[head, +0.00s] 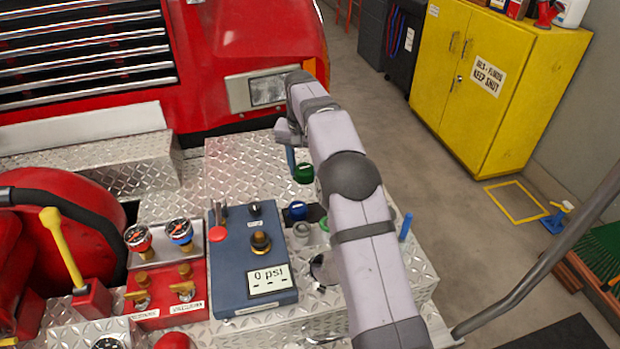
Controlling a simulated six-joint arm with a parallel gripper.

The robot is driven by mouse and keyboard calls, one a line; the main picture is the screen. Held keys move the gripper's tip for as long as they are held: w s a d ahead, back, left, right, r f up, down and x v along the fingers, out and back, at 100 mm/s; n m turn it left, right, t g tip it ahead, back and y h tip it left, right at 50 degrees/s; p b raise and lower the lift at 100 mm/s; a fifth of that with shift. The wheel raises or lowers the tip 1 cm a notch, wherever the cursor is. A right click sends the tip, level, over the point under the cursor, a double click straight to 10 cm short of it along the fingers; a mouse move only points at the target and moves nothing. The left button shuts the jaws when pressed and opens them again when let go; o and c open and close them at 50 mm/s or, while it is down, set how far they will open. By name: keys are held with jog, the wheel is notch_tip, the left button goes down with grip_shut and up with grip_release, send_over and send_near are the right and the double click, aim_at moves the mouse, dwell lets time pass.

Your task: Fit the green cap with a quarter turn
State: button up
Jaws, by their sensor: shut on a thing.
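The green cap (303,173), with a dark top, shows just left of my forearm over the diamond-plate deck. My gripper (300,160) points down above it and is shut on it; the fingers are mostly hidden by my own arm. I cannot tell how high the cap is above the deck. A grey stub (302,231) and a green-ringed fitting (323,224) stand nearer, beside the blue control box. My forearm partly covers this group. A blue cap (297,210) sits just behind the grey stub.
The blue control box (230,275) reads 0 psi and has knobs and a red lever. Red gauges and valves (160,270) stand to its left.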

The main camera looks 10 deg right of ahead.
jog(key=s+a+r+n+p, duration=0.3)
jog(key=s+a+r+p, duration=0.2)
jog(key=a+r, duration=0.65)
jog(key=s+a+f+n, duration=0.2)
jog(key=s+a+f, duration=0.1)
jog(key=s+f, duration=0.4)
notch_tip(320, 180, down, 2)
jog(key=shift+s+a+f+y+p, duration=0.1)
jog(key=shift+s+a+y+p, duration=0.1)
jog(key=shift+y+p, duration=0.1)
jog(key=shift+f, duration=0.15)
jog(key=shift+f+b, duration=2.1)
jog(key=shift+f, duration=0.15)
